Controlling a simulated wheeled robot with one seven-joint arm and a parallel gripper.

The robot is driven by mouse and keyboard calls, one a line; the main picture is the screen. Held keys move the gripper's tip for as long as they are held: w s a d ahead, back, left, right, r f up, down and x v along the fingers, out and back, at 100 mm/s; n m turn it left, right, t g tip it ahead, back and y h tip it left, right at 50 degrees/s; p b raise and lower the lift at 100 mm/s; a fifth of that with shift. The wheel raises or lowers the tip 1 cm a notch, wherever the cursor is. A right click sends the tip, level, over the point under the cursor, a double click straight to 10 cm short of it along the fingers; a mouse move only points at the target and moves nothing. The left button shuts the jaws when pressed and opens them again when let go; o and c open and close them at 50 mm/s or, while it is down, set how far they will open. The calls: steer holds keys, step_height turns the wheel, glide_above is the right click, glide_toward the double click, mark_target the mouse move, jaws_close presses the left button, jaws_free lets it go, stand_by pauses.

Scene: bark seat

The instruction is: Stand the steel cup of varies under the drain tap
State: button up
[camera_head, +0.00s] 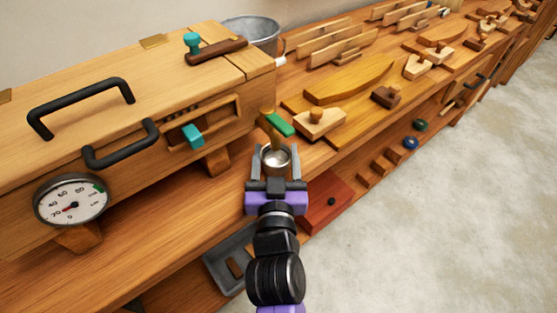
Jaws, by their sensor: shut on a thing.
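The steel cup (276,160) is between the fingers of my gripper (277,168), which is shut on it. The cup looks upright with its open mouth showing. The drain tap (279,124), with a green lever handle and a brass body, is just above and beyond the cup, at the right end of the wooden steam box (140,120). The tap's lower part comes down to the cup's mouth in the picture. I cannot tell whether they touch or whether the cup's base rests on the bench, as the gripper hides it.
A wooden plane-like block (320,122) lies right of the tap on the bench (150,255). A grey metal bucket (254,32) stands behind the box. A red box (326,203) and a grey tray (231,270) sit on the lower shelf. The floor at right is clear.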

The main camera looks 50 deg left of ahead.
steer(key=shift+f+b, duration=0.3)
stand_by(0.5)
steer(key=o, duration=1.5)
steer(key=shift+c, duration=0.2)
steer(key=shift+s, duration=0.1)
steer(key=v, duration=0.6)
steer(key=shift+s+d+p, duration=0.15)
steer(key=shift+p, duration=0.15)
steer(key=shift+s+d, duration=0.4)
steer(key=shift+d, duration=0.1)
